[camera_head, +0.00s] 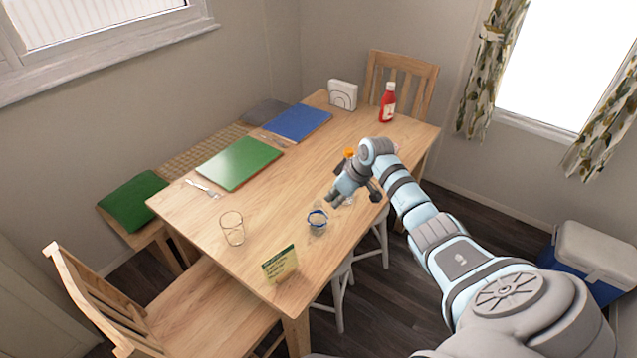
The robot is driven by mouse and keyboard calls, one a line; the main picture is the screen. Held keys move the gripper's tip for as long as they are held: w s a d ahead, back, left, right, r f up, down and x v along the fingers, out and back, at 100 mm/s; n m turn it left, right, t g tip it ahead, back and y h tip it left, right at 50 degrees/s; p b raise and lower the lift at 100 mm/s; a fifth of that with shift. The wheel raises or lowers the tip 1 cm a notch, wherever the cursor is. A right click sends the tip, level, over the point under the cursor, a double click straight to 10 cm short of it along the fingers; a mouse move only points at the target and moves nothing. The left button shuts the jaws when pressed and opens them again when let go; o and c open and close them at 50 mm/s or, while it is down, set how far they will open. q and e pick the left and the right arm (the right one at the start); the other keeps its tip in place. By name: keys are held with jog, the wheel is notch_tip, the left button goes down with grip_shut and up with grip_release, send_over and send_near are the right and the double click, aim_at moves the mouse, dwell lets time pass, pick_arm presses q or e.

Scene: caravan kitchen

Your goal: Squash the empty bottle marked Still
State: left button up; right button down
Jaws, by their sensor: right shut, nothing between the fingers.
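A small clear object with a blue band (318,218), which looks like a plastic bottle, is on the wooden table near its right edge. I cannot read any marking on it. My right gripper (333,201) is shut and empty, just behind it and above the table; I cannot tell whether they touch. An orange cap (349,153) shows behind my right wrist; whatever is under it is mostly hidden by my arm. My left gripper is not in view.
On the table (205,268) are a glass (232,228), a small sign card (280,264), green (240,163) and blue (299,122) mats, a red sauce bottle (387,104) and a napkin holder (343,95). Chairs and stools surround it.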

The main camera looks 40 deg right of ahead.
jog(key=v, duration=0.9)
jog(key=shift+s+r, duration=0.15)
jog(key=shift+r, duration=0.2)
jog(key=s+a+f+m+g+h, duration=0.1)
jog(key=s+f, duration=0.2)
jog(key=f, duration=0.7)
jog(key=s+f+m, duration=0.2)
jog(key=s+f, duration=0.2)
jog(key=f, duration=0.5)
jog(key=s+a+f+m+g+h, duration=0.1)
jog(key=s+f, duration=0.2)
jog(key=f, duration=0.7)
jog(key=s+a+f+g, duration=0.1)
jog(key=s+a+f, duration=0.1)
jog(key=s+f, duration=0.45)
jog(key=s+a+f, duration=0.3)
jog(key=s+f, duration=0.2)
jog(key=s, duration=0.3)
jog(key=s+a+f, duration=0.2)
jog(key=s+a, duration=0.3)
jog(key=s, duration=0.3)
jog(key=s+a+f+n, duration=0.1)
jog(key=s+a+f, duration=0.2)
jog(key=s, duration=0.6)
jog(key=a, duration=0.2)
jog(key=shift+s+a+f+g, duration=0.25)
jog(key=shift+a+f+g, duration=0.05)
jog(key=shift+f+g, duration=0.1)
jog(key=shift+w, duration=0.1)
